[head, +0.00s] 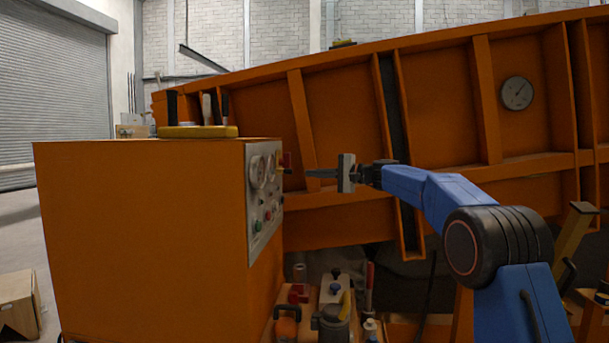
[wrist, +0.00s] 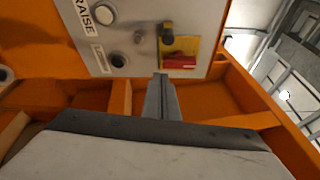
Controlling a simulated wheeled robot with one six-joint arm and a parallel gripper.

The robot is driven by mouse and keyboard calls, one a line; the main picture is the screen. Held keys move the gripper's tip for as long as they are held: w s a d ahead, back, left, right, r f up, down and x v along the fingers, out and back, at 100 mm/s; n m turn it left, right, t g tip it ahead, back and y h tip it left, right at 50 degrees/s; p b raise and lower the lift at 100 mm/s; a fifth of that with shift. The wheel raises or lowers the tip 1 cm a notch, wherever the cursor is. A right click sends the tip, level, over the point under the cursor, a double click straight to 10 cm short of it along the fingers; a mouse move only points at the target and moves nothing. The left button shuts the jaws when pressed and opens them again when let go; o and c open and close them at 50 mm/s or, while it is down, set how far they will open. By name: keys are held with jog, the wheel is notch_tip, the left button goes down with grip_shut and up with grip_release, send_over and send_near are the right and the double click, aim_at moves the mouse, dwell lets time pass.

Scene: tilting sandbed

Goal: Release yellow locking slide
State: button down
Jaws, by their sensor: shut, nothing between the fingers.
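A yellow plate (wrist: 190,47) is on the control panel in the wrist view, with a red block (wrist: 179,62) at its lower part and a dark brass knob (wrist: 167,36) at its left side. I cannot tell which part slides. My gripper (head: 308,173) is shut and empty, pointing left at the panel. In the wrist view its narrow fingertips (wrist: 160,78) sit just below and left of the red block, apparently apart from it.
The orange cabinet (head: 140,220) carries the panel (head: 264,190) with gauges and buttons. A yellow-based lever block (head: 198,131) stands on top. The tilted orange bed (head: 440,110) rises behind my arm. Bottles and tools crowd a low shelf (head: 330,292) below.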

jog(key=shift+v, duration=2.35)
jog(key=shift+d, duration=0.1)
jog(key=s+d+f+n+h, duration=0.1)
jog(key=s+d+f+h, duration=0.3)
jog(key=s, duration=0.7)
jog(key=s+d+f+n+g+h, duration=0.15)
jog(key=s+d+f, duration=0.3)
jog(key=s, duration=0.65)
jog(key=s+d+f+h, duration=0.3)
jog(key=s+d+f, duration=0.15)
jog(key=s, duration=0.75)
jog(key=s+d+f+n+h, duration=0.1)
jog(key=s+d+f+h, duration=0.1)
jog(key=s+d+f, duration=0.4)
jog(key=s+d+f+n+h, duration=0.1)
jog(key=s+d+f+h, duration=0.2)
jog(key=s, duration=1.1)
jog(key=s+d+f+n+h, duration=0.1)
jog(key=s+d+f+h, duration=0.1)
jog(key=s+d+f, duration=0.6)
notch_tip(320, 180, down, 5)
jog(key=s, duration=0.2)
jog(key=shift+s+d+h, duration=0.35)
jog(key=shift+d, duration=0.05)
jog(key=shift+n, duration=0.25)
